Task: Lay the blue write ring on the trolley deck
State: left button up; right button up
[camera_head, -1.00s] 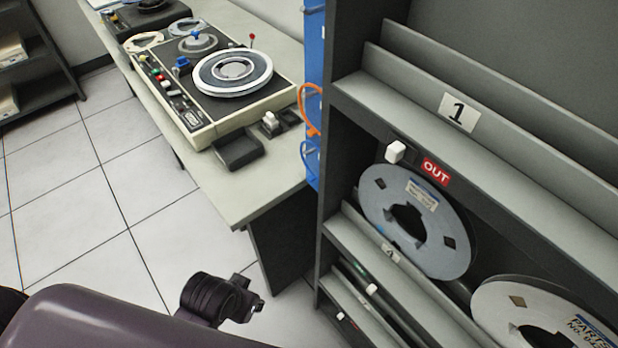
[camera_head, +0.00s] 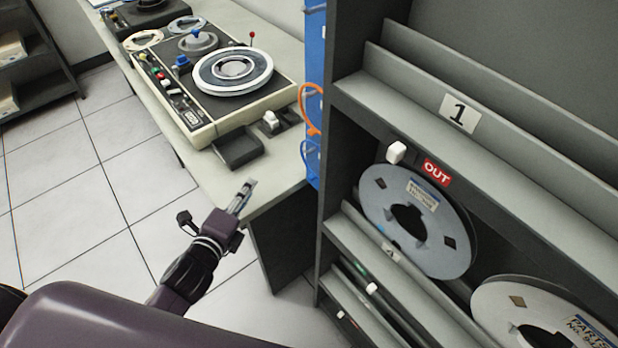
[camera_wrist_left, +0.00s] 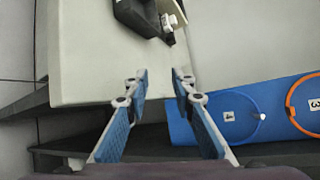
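The blue write ring (camera_head: 304,155) hangs at the lower part of the blue panel (camera_head: 315,60), below an orange ring (camera_head: 311,112). In the left wrist view the blue panel (camera_wrist_left: 290,145) lies right of the fingers, with the blue ring around the "4" label, hard to tell from the panel. My left gripper (camera_head: 247,190) is over the desk's near corner, left of the panel and apart from the ring. In the wrist view its fingers (camera_wrist_left: 160,80) are apart with nothing between them. My right gripper and the trolley deck are not in view.
The desk (camera_head: 275,180) carries a tape machine (camera_head: 215,85) and a dark box (camera_head: 237,149). A grey rack (camera_head: 350,220) with tape reels (camera_head: 415,220) stands close on the right. Open tiled floor (camera_head: 70,210) lies on the left.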

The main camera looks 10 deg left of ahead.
pick_arm(q)
jog(key=w+d+r+m+t+h, duration=0.1)
jog(key=d+r+m+h, duration=0.2)
jog(key=m, duration=0.7)
jog(key=m+g+h, duration=0.2)
jog(key=m+h, duration=0.5)
jog(key=m, duration=0.4)
send_near(312, 176)
jog(key=x, duration=0.7)
jog(key=shift+f, duration=0.35)
jog(key=shift+w+d, duration=0.1)
jog(key=shift+w, duration=0.05)
jog(key=shift+c, duration=0.3)
grip_shut()
jog(key=shift+r, duration=0.1)
jog(key=shift+r+p, duration=0.55)
jog(key=shift+r, duration=0.4)
